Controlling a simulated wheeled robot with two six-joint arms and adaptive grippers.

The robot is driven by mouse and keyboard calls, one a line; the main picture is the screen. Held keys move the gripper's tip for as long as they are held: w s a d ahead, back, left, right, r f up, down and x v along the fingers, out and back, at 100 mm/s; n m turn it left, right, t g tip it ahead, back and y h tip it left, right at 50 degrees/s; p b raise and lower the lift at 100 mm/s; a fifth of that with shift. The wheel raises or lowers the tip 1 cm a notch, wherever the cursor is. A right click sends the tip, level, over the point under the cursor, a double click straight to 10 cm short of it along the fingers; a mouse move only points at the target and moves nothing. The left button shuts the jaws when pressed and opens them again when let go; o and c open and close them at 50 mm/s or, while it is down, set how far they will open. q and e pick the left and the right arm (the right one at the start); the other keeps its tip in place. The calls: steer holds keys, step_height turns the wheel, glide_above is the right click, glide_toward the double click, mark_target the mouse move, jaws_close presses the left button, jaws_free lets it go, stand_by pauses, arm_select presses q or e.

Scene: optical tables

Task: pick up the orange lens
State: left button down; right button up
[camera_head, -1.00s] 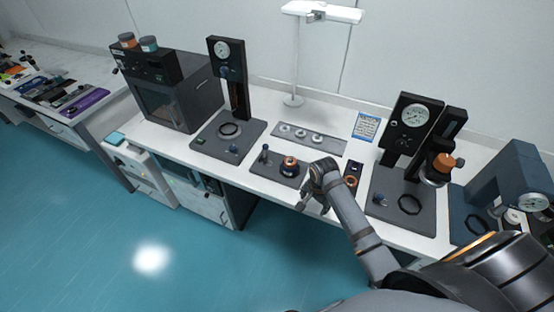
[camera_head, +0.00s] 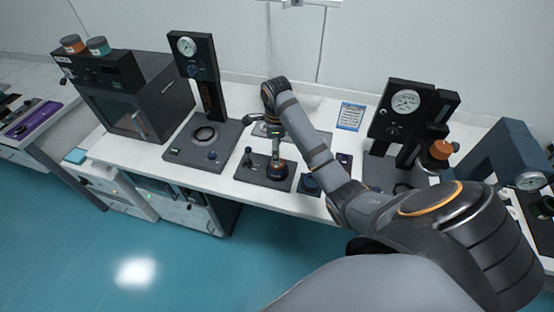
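My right gripper (camera_head: 278,160) points down at the dark plate (camera_head: 250,174) on the front of the white table. It is over a dark round piece (camera_head: 277,173), where an orange-ringed piece showed earlier. No orange shows there now, and the gripper hides most of that spot. Whether its fingers are open or shut on something is too small to tell. An orange round piece (camera_head: 440,149) sits on the right gauge stand. My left gripper is not in view.
A black oven (camera_head: 130,100) with an orange and a teal jar on top stands at the left. A gauge stand (camera_head: 207,80) is beside it. A blue notice (camera_head: 350,116) lies at the back. My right arm covers part of the table's middle. Blue floor lies in front.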

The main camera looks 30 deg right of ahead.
step_height(320, 180, down, 2)
steer(key=shift+w+f+b, duration=0.1)
steer(key=shift+w+b, duration=0.05)
steer(key=shift+b, duration=0.25)
steer(key=shift+w, duration=0.15)
steer(key=shift+f+b, duration=0.3)
step_height(320, 180, down, 2)
steer(key=b, duration=0.3)
steer(key=shift+d+f, duration=0.15)
steer(key=shift+f, duration=0.1)
step_height(320, 180, down, 2)
steer(key=shift+w, duration=0.15)
steer(key=shift+r, duration=0.1)
steer(key=c, duration=1.2)
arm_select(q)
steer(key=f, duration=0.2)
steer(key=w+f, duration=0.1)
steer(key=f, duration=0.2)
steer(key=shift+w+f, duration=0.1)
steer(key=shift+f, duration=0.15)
arm_select(e)
steer(key=shift+c, duration=0.2)
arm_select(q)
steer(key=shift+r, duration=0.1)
arm_select(e)
steer(key=shift+r, duration=0.1)
